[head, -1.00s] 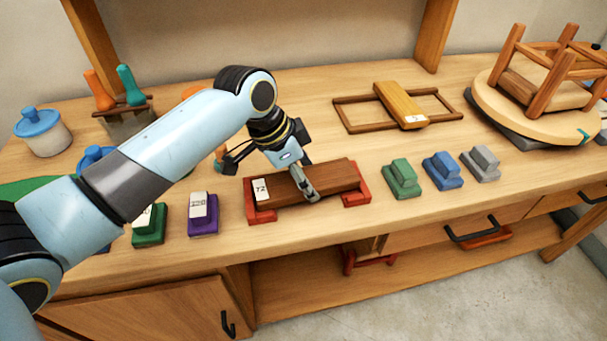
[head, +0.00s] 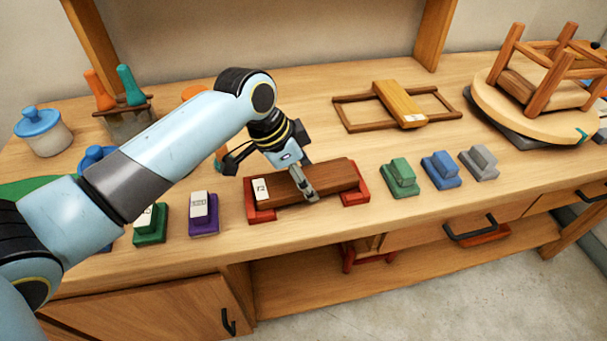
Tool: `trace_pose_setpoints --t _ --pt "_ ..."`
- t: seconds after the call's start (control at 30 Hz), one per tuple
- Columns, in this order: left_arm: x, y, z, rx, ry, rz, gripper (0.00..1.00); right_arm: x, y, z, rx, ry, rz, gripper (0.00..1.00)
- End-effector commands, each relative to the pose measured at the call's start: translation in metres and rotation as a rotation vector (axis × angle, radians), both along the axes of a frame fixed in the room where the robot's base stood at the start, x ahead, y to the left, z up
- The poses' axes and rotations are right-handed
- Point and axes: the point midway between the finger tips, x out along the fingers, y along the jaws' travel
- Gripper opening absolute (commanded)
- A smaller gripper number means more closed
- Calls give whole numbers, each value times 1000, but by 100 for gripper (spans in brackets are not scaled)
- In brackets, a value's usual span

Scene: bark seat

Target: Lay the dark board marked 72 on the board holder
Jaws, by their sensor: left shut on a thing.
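The dark brown board (head: 335,174) with a white label reading 72 at its left end lies lengthwise between the ends of the red board holder (head: 362,197), near the front of the bench. It looks level and seems to rest on the holder; any small gap beneath is too small to tell. My left gripper (head: 306,186) comes down from above and is shut on the dark board near its middle. One finger shows on the front side; the other is hidden behind the board. My right gripper is not in view.
Green (head: 400,178), blue (head: 441,170) and grey (head: 479,162) blocks stand right of the holder. A purple labelled block (head: 203,215) stands to its left. Behind, a wooden frame (head: 344,112) carries a lighter board (head: 398,102). Bare bench lies between the frame and holder.

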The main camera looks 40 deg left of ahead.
Motion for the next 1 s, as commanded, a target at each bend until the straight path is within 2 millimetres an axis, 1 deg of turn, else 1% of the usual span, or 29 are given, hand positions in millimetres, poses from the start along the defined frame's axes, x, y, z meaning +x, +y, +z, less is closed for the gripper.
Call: trace_pose_setpoints --t 0.03,0.07,0.1,0.2,0.23,0.43,0.47,0.63,0.67,0.7,1.0 --pt "-8 -1 -9 -4 26 1 13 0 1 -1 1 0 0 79" --pt "-8 -1 -9 -4 26 1 14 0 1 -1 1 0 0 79" --pt "-8 -1 -10 -4 26 1 11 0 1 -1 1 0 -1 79" --pt "-8 -1 -12 -5 26 0 11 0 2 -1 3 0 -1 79" --pt "-8 -1 -12 -5 26 0 67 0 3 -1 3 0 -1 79" --pt "-6 -1 -10 -3 18 1 93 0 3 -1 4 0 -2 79" --pt "-5 -1 -9 -3 17 1 94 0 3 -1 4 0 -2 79" --pt "-4 0 -8 -1 13 1 94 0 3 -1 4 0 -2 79" --pt "-4 0 -8 -1 14 2 96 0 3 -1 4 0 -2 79" --pt "-4 0 -8 -1 13 1 100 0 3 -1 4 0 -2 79" --pt "-3 0 -6 -1 10 0 100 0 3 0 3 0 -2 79"
